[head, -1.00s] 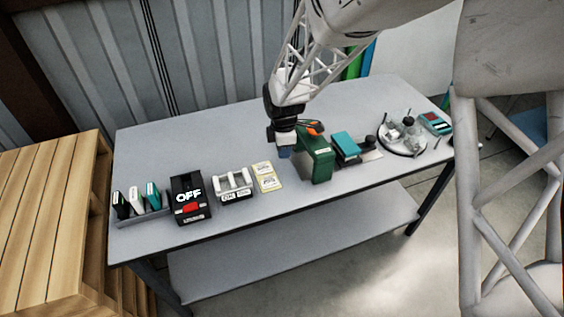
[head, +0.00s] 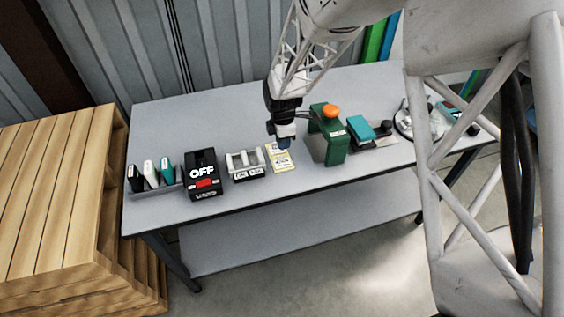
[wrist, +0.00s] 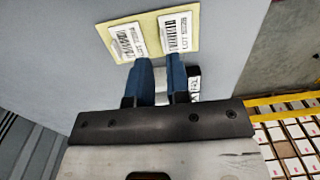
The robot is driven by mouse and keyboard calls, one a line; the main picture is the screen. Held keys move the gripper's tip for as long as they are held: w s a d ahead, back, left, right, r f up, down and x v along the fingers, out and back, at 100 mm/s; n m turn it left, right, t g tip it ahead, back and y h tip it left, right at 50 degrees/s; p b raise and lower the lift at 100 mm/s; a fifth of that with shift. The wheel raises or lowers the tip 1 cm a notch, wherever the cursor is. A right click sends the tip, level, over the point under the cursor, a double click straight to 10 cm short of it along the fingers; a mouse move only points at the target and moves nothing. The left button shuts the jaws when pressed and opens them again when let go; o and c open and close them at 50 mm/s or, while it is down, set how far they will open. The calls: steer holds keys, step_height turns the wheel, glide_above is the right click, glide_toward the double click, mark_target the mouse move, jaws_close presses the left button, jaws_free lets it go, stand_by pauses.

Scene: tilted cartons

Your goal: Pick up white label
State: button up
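Two white labels with black barcode print lie side by side on a pale yellow backing sheet in the wrist view: the left label (wrist: 124,41) and the right label (wrist: 177,33). The sheet (wrist: 152,22) lies flat on the grey table. In the head view the labels (head: 281,161) sit just below my gripper (head: 284,146), which partly covers their far edge. In the wrist view my gripper (wrist: 160,62) has two blue fingers with a narrow empty gap between them. The fingertips are close to the labels' near edges; I cannot tell whether they touch.
Left of the labels stand a white rack (head: 246,165), a black box marked OFF (head: 202,175) and a holder with upright cards (head: 152,175). A green press (head: 329,140) with an orange knob and a teal-topped device (head: 361,130) stand to the right. The table's back left is clear.

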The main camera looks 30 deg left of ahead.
mark_target(283, 155)
steer(key=shift+f, duration=0.3)
steer(key=shift+s+d+f, duration=0.1)
steer(key=shift+f, duration=1.2)
steer(key=shift+d+f, duration=0.1)
steer(key=shift+f, duration=1.2)
jaws_close()
